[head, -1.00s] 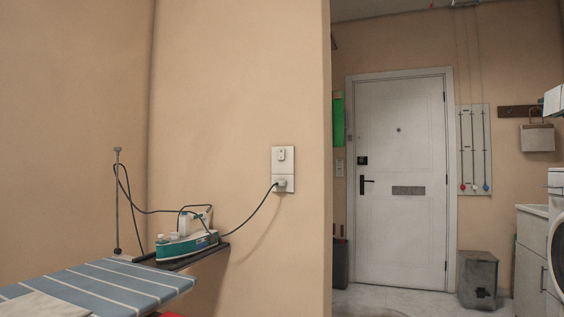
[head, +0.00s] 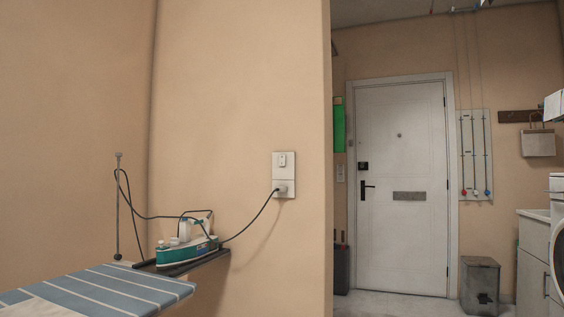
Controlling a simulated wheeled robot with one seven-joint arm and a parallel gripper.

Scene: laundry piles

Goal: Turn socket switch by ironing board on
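A white socket plate (head: 284,175) is on the beige wall to the right of the ironing board. A small switch (head: 283,160) sits in its upper half; I cannot tell its position. A plug (head: 281,190) with a dark cord is in the lower half. The striped blue ironing board (head: 100,290) is at the lower left. A teal and white iron (head: 187,250) rests on a dark stand at the board's end, and the cord runs from it to the plug. My gripper is not in view.
The wall ends in a corner just right of the socket. Beyond it are a white door (head: 402,185), a grey bin (head: 480,285) and a white cabinet (head: 532,262). A thin upright rod (head: 118,208) stands behind the board. The wall around the socket is clear.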

